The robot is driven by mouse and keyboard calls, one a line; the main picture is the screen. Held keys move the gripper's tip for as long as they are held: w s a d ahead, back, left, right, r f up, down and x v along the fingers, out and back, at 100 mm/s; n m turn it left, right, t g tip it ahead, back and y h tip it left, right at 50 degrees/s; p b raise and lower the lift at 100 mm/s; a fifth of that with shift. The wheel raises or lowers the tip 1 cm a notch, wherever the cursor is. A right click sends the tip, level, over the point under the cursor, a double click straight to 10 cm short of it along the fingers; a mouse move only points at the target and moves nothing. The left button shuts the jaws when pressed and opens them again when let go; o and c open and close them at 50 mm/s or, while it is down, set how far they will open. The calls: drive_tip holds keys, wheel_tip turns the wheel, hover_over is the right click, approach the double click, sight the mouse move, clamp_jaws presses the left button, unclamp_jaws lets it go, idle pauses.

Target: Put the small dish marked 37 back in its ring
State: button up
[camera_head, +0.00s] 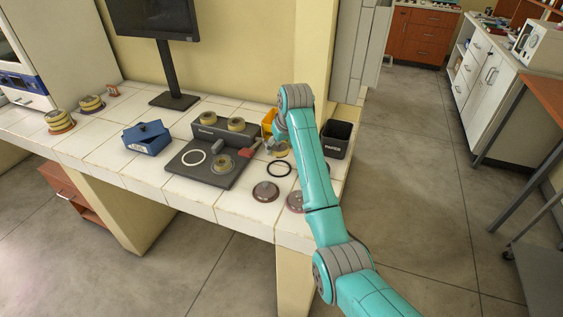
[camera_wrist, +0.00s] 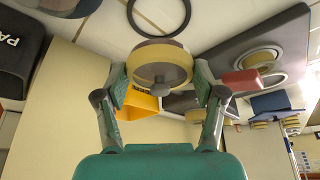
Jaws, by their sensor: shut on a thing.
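My gripper (camera_wrist: 160,88) is shut on a small round dish (camera_wrist: 158,62) with a pale yellow side and a grey knob-like middle. No number can be read on it. In the head view the dish (camera_head: 281,149) shows beside my arm, and my arm hides much of the gripper. A thin black ring (camera_head: 279,175) lies empty on the white tiled bench just in front of the held dish. The black ring (camera_wrist: 131,18) also shows past the dish in the wrist view, apart from it. A white ring (camera_head: 185,164) lies on the dark board.
The dark board (camera_head: 205,182) bears another dish (camera_head: 222,164) and a red-handled part (camera_head: 248,153). Two round pieces stand on the block behind. A blue box (camera_head: 146,140) is left, a black paper bin (camera_head: 336,140) right, a yellow container (camera_head: 268,122) behind. Brown discs (camera_head: 265,191) lie near the front edge.

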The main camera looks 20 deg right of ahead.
sight(283, 153)
drive_tip(key=shift+f, duration=3.6)
drive_tip(key=shift+f, duration=0.1)
drive_tip(key=o, duration=1.3)
drive_tip(key=v, duration=1)
drive_tip(key=shift+r, duration=0.4)
drive_tip(key=shift+s+d+r, duration=0.1)
drive_tip(key=shift+s+r, duration=0.25)
drive_tip(key=shift+r, duration=0.3)
